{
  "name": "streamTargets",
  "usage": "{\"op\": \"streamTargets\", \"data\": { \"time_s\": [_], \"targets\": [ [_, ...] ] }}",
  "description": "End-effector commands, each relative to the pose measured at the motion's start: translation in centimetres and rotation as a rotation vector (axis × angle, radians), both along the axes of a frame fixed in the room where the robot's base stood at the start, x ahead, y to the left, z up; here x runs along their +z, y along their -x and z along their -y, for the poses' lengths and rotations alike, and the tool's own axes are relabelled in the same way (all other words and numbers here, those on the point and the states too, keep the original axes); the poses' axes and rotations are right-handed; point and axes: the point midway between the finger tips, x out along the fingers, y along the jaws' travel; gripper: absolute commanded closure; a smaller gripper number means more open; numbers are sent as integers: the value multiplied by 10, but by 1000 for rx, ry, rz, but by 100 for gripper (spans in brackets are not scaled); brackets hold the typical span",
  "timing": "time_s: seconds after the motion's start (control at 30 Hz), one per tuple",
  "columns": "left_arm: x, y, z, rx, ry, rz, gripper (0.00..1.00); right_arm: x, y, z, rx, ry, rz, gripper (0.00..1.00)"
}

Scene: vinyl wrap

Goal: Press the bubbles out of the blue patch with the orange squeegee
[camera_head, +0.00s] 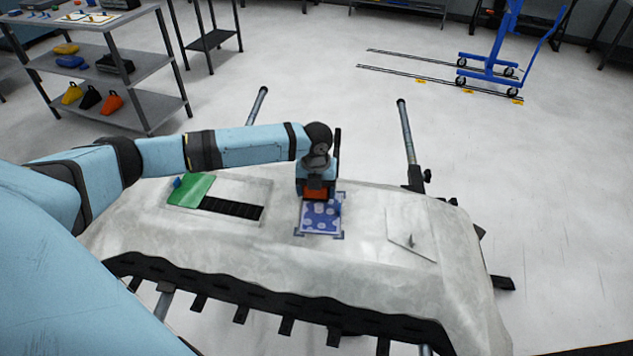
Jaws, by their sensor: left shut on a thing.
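The blue patch (321,217) lies on the pale grey panel (290,277), with lighter round spots on it that look like bubbles. The orange squeegee (316,193) is at the far edge of the patch, low over it or touching it; I cannot tell which. My left gripper (317,185) is shut on the squeegee from above. It hides part of the squeegee and the patch's far edge. A small blue piece (337,207) shows at the patch's right side. My right gripper is not in view.
A green sheet (190,191) and a dark slotted opening (232,208) are left of the patch. A thin light plate (411,240) lies to the right. Two posts (406,135) stand behind the panel. A shelf rack (130,75) is at the back left.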

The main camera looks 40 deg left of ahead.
Motion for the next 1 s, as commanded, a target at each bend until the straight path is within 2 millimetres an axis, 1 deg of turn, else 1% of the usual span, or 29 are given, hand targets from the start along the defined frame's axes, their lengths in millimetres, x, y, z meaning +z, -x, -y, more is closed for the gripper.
{"op": "streamTargets", "data": {
  "time_s": [0.27, 0.63, 1.0],
  "targets": [
    [0, 0, 0, 0, 0, 1, 45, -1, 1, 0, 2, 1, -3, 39],
    [1, 18, 10, -1, 0, -1, 45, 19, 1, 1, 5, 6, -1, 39],
    [-1, 19, 11, 0, 0, 0, 45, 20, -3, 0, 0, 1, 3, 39]
  ]
}}
